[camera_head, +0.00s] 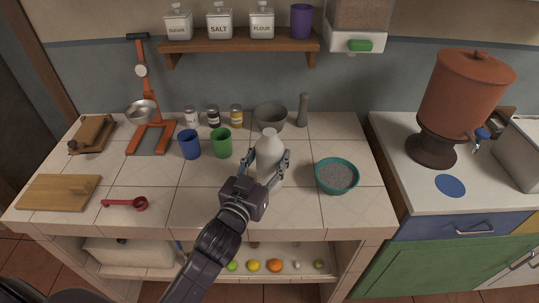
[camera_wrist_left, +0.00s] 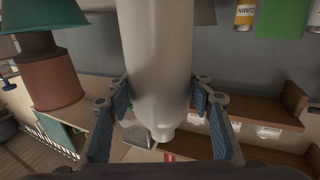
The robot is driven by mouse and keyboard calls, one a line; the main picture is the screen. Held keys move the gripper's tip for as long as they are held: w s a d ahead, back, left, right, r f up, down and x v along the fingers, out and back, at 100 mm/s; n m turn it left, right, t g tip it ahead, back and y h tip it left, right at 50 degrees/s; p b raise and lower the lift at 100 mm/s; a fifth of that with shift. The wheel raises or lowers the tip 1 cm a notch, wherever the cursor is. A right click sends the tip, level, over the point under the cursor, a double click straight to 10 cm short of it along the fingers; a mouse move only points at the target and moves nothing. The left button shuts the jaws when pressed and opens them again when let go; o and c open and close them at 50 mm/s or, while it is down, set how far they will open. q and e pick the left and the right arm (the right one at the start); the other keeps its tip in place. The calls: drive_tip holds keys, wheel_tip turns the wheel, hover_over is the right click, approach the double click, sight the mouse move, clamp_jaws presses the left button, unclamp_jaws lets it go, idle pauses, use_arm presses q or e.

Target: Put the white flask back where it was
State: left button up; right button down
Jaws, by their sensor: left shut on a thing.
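The white flask (camera_head: 268,146) stands upright over the middle of the tiled counter. My left gripper (camera_head: 268,168) has its fingers on both sides of the flask and is shut on it. In the left wrist view, the flask (camera_wrist_left: 157,55) fills the space between the two blue-padded fingers (camera_wrist_left: 160,100). The gripper hides the flask's lower part in the head view, so I cannot tell whether its base touches the tiles. My right gripper is in neither view.
A teal bowl of grey grains (camera_head: 337,188) sits right of the flask. Blue (camera_head: 189,144) and green (camera_head: 222,143) cups stand to its left. A grey bowl (camera_head: 270,117) and pestle (camera_head: 303,110) are behind. Free tiles lie front left. A blue disc (camera_head: 450,186) marks the right counter.

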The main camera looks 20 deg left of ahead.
use_arm(q)
drive_tip(key=o, duration=1.7)
drive_tip(key=shift+f, duration=0.15)
drive_tip(key=shift+c, duration=0.2)
drive_tip(key=shift+s, duration=0.1)
drive_tip(key=s+a+b, duration=0.1)
drive_tip(key=s+b, duration=0.1)
drive_tip(key=s, duration=0.9)
drive_tip(key=shift+s+r+b, duration=0.3)
drive_tip(key=shift+s, duration=0.1)
